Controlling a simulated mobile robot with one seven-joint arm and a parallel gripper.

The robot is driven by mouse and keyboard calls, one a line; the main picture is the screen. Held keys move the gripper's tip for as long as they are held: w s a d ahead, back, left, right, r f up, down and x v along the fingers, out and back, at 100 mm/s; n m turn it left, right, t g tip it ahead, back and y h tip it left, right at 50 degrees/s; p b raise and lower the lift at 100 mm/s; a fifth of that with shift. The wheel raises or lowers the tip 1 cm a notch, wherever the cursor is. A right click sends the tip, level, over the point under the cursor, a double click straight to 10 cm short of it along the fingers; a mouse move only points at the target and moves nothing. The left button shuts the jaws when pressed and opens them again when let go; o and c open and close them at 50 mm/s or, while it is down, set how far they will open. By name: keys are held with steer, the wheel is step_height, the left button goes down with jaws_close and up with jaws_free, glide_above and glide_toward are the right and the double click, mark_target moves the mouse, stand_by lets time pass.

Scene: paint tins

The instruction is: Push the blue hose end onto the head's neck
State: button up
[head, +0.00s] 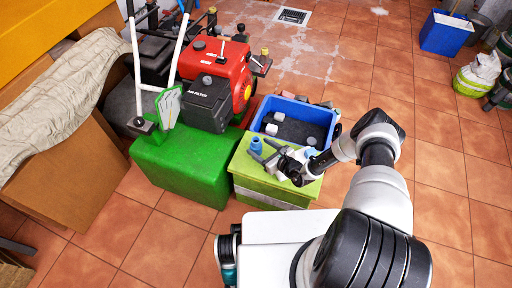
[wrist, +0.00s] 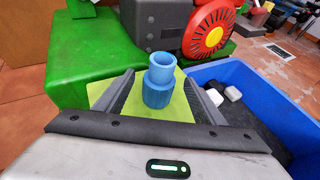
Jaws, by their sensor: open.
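A blue stepped cylinder (head: 256,145), which looks like the hose end, stands upright on the yellow-green top of a low box (head: 240,167). In the wrist view the blue piece (wrist: 158,88) has a narrower open collar above a wider ribbed base. My gripper (head: 264,154) is open and low over the box top, its dark fingers on either side of the blue piece. A gap shows between each finger and the piece in the wrist view. I cannot make out a head with a neck in either view.
A blue bin (head: 325,116) with pale blocks and dark contents stands just behind the box. A green block (head: 182,170) is close on the left, with a red engine machine (head: 222,68) behind. Open tiled floor lies to the right.

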mark_target(259, 146)
steer(key=x, duration=0.3)
steer(key=shift+w+a+b, duration=0.15)
steer(key=shift+a+b, duration=0.05)
steer(key=shift+b, duration=0.2)
steer(key=shift+c, duration=0.2)
steer(key=c, duration=1.1)
steer(key=shift+r, duration=0.15)
step_height(259, 146, up, 10)
steer(key=p, duration=0.4)
